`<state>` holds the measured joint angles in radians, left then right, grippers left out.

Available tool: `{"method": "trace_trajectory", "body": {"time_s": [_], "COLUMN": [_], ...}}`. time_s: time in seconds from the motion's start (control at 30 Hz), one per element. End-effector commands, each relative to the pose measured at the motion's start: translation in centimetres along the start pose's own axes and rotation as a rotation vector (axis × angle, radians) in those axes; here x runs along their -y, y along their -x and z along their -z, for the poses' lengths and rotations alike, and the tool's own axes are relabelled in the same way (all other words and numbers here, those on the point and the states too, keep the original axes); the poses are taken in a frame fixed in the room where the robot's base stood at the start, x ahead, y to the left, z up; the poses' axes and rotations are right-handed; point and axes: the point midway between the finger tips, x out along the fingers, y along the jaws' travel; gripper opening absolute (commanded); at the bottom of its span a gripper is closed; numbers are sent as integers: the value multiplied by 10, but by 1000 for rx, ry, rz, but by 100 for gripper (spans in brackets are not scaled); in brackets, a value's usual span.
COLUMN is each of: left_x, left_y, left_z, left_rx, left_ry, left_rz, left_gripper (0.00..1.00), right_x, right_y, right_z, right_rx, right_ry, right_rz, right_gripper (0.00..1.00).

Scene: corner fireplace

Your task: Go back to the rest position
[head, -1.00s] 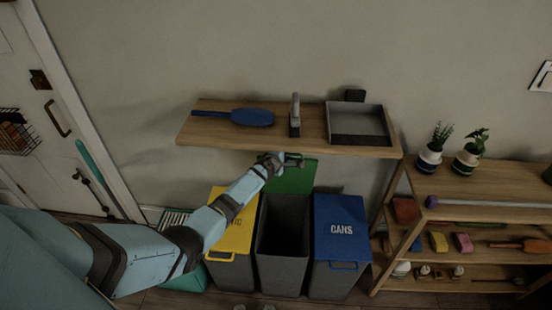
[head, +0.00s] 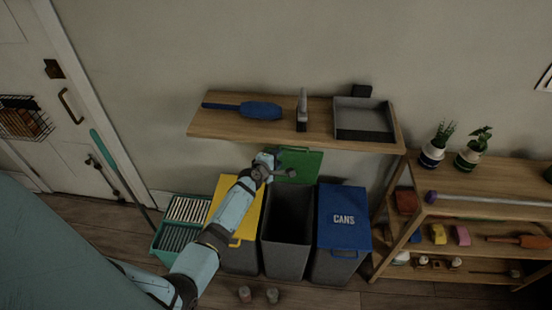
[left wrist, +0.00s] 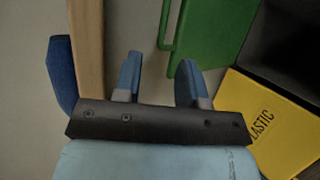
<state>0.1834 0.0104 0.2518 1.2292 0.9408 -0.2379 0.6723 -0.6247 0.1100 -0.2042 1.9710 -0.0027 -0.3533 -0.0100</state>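My left gripper (head: 281,172) is above the bins, in front of the raised green lid (head: 302,163) and below the wall shelf. In the left wrist view its two fingers (left wrist: 160,80) stand apart with nothing held between them. The green lid (left wrist: 212,35) shows just beyond the fingers there; I cannot tell whether they touch it. The middle bin (head: 287,243) stands open beneath. My right gripper is in neither view.
A yellow-lidded bin (head: 233,228) and a blue "CANS" bin (head: 343,222) flank the open bin. The wall shelf (head: 245,128) holds a blue paddle-shaped item and a grey tray. Wooden shelving (head: 500,184) stands at right. Two small containers (head: 258,295) are on the floor.

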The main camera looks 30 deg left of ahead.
Motion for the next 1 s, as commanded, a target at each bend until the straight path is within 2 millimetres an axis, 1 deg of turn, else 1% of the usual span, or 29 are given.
{"method": "trace_trajectory", "body": {"time_s": [0.3,0.37,0.47,0.57,0.6,0.67,0.7,0.77,0.8,0.87,0.9,1.0], "left_x": [2,7,27,56,69,86,97,110,118,127,131,136], "left_y": [1,7,31,73,94,126,148,183,206,239,260,302], "left_z": [-1,-2,-11,-28,-37,-54,-64,-82,-93,-110,-120,-140], "left_rx": [1,6,28,76,102,148,180,229,263,310,339,396], "left_ry": [-10,-50,-209,-478,-602,-788,-908,-1082,-1190,-1338,-1425,-1601], "left_rz": [2,10,40,81,97,114,123,127,127,121,113,91], "left_gripper": [37,37,37,37,37,37,37,37,37,37,37,37], "right_x": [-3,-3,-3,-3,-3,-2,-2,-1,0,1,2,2], "right_y": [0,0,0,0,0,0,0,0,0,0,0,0], "right_z": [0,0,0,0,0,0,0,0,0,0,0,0], "right_rx": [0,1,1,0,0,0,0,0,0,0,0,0], "right_ry": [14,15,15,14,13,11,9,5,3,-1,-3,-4], "right_rz": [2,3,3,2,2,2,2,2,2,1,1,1], "right_gripper": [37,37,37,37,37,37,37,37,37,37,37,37]}}
